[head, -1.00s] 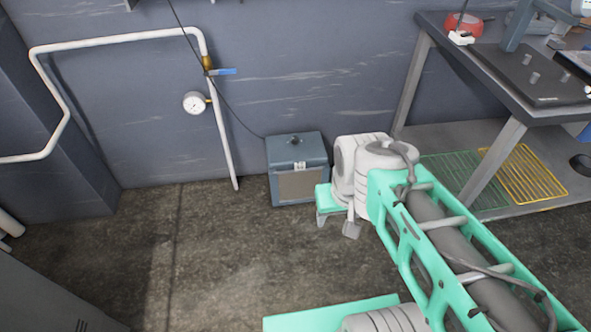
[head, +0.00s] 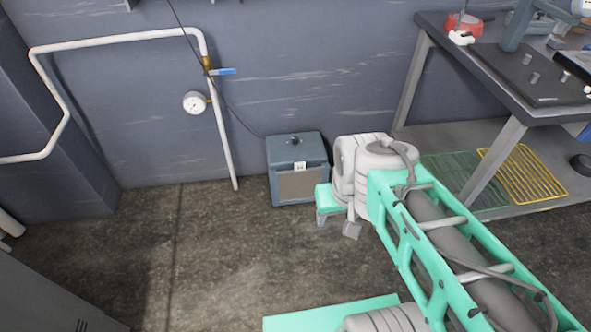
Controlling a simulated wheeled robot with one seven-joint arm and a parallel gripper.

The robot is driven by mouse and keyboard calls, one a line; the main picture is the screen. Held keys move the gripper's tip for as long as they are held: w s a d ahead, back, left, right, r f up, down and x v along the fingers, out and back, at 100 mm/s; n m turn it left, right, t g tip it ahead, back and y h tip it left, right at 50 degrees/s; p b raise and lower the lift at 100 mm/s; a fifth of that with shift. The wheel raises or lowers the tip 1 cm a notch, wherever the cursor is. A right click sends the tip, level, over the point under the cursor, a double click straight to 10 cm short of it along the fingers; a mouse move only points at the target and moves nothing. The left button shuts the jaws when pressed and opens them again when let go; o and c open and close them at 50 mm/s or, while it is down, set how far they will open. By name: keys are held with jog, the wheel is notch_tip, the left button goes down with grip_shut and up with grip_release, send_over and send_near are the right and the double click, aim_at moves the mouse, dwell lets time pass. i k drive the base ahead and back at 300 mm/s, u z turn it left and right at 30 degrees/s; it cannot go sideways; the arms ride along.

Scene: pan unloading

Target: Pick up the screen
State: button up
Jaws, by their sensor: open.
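My gripper (head: 336,226) is at the end of my green and grey arm, over the floor just right of a small blue-grey box. Its two grey fingers point down and are apart, with nothing seen between them. I cannot tell for sure which thing is the screen. A green wire grid (head: 447,170) and a yellow wire grid (head: 533,176) lie flat on the lower shelf of the workbench at the right, well apart from my gripper. My arm stands in front of part of the shelf's left side.
The blue-grey box (head: 298,151) stands on the floor against the wall. A white pipe with a gauge (head: 194,103) runs along the wall. The workbench (head: 450,50) has a sloping leg near the grids. The floor left of centre is clear.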

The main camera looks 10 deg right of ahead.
aim_at(298, 183)
jog(key=u, duration=0.4)
jog(key=k, duration=0.45)
jog(key=z, duration=0.55)
jog(key=i, duration=1.5)
jog(key=u, duration=0.75)
jog(key=i, duration=0.5)
jog(key=u, duration=0.55)
